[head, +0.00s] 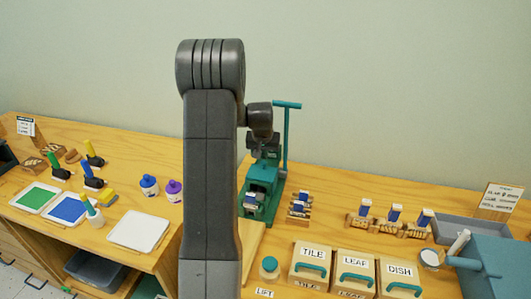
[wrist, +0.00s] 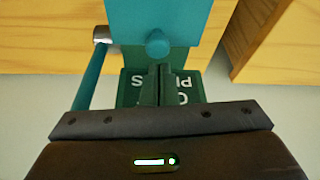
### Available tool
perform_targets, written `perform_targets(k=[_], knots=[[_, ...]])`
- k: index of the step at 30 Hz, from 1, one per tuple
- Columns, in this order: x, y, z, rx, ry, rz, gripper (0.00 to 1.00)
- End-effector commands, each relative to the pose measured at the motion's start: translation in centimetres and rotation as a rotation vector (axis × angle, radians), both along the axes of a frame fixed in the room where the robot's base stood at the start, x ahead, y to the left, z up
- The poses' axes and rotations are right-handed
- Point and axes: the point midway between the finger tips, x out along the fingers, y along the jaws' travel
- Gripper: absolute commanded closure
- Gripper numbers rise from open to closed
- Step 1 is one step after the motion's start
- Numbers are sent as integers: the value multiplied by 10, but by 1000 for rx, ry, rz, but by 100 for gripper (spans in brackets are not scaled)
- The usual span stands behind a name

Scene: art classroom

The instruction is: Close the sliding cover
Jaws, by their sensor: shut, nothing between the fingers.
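The teal press (head: 262,178) stands on the wooden table behind my arm, with a tall T-shaped handle (head: 287,130) beside it. In the wrist view its teal cover (wrist: 160,15) shows at the top, with a round teal knob (wrist: 157,44) on the near end. Below it is a dark green part with upside-down white lettering (wrist: 183,92), partly hidden. My gripper (wrist: 157,72) is shut and empty, its fingertips close to the knob; I cannot tell whether they touch it. In the head view my gripper (head: 264,152) is over the back of the press.
Three lidded boxes marked TILE (head: 311,262), LEAF (head: 354,270) and DISH (head: 399,277) stand at the front right. Stamps (head: 395,217) stand behind them. Paint trays (head: 67,208) and bottles are at the left. My arm hides part of the table's middle.

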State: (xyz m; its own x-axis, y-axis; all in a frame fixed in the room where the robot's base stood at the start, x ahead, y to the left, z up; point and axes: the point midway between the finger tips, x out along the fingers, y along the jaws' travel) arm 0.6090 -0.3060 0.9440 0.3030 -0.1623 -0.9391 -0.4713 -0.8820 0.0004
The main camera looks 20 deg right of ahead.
Motion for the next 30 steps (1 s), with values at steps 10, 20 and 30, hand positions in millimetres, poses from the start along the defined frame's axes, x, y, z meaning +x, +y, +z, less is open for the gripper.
perform_targets(k=[10, 20, 30], knots=[[0, 0, -2, 0, 0, 0, 100], [-32, 25, -5, 0, 0, 1, 100], [-66, 50, -2, 0, 1, 0, 100]])
